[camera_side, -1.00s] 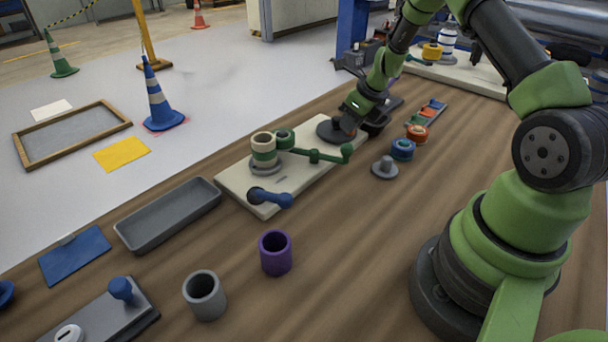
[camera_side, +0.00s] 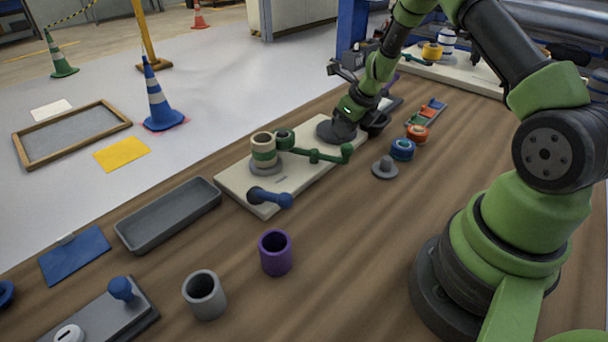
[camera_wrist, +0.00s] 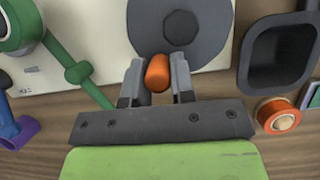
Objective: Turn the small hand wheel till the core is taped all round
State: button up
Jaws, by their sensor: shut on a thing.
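The small hand wheel is a grey disc (camera_side: 328,130) on the cream board (camera_side: 237,186). In the wrist view the wheel (camera_wrist: 145,25) has a dark hub and an orange knob (camera_wrist: 158,76) near its rim. My gripper (camera_wrist: 157,70) is shut on that knob, one finger on each side. In the side view my gripper (camera_side: 343,130) is over the wheel and hides part of it. The beige core (camera_side: 263,141) stands upright on the board with a green tape band; its far side is hidden. A green roll (camera_side: 285,137) sits beside it, next to a green arm (camera_side: 318,156).
A blue lever (camera_side: 272,198) is at the board's near end. A grey peg (camera_side: 384,167), blue roll (camera_side: 402,149) and orange roll (camera_side: 417,133) stand right of the board. A dark square bin (camera_wrist: 280,45) is close to the wheel. A grey tray (camera_side: 168,216) lies left.

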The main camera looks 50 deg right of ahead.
aim_at(320, 131)
jog(key=shift+w+a, duration=0.15)
jog(key=shift+a, duration=0.05)
jog(key=shift+w+a+r, duration=0.15)
jog(key=shift+w+a, duration=0.25)
jog(key=shift+w, duration=0.25)
jog(key=shift+w+d, duration=0.1)
jog(key=shift+w, duration=0.75)
jog(key=shift+w, duration=0.8)
